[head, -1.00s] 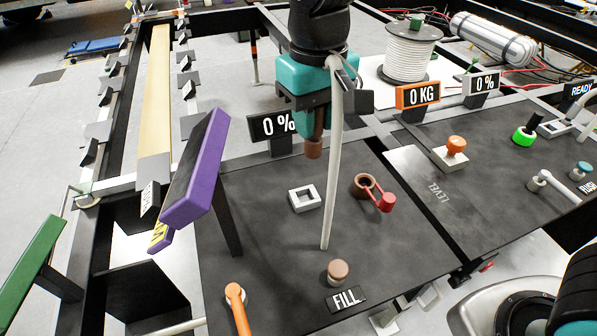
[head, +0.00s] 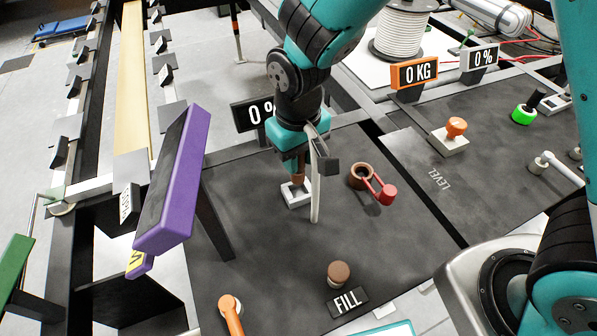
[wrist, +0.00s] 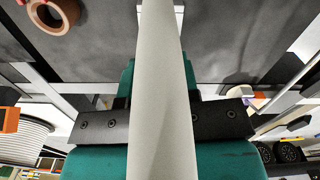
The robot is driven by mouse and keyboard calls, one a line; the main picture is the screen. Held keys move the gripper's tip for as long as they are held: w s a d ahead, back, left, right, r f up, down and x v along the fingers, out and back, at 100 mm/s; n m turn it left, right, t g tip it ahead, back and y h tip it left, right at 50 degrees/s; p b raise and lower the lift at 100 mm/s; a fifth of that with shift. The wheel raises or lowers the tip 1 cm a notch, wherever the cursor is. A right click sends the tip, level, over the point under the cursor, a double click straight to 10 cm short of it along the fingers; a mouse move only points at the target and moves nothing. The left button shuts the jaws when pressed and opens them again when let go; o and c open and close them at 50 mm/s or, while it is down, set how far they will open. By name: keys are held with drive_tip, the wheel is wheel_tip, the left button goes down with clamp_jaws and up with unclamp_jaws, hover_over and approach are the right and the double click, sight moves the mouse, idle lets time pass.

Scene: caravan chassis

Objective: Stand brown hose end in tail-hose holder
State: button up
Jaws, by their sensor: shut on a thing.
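The brown hose end (head: 299,180) points down from my gripper (head: 300,158), which is shut on it. Its lower tip is at the opening of the white square holder (head: 297,196) on the dark panel; I cannot tell whether it is inside or just above. The pale hose (head: 317,190) loops from the gripper down to the panel in front of the holder. In the wrist view the pale hose (wrist: 162,90) fills the middle and hides the brown end and fingertips.
A brown ring port (head: 360,176) with a red-capped lever stands right of the holder; it also shows in the wrist view (wrist: 52,16). A brown FILL button (head: 339,273) is in front. A purple board (head: 175,182) stands at left.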

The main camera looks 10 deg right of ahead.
drive_tip(key=shift+f, duration=2.4)
drive_tip(key=shift+f, duration=0.1)
drive_tip(key=o, duration=0.9)
drive_tip(key=shift+o, duration=0.2)
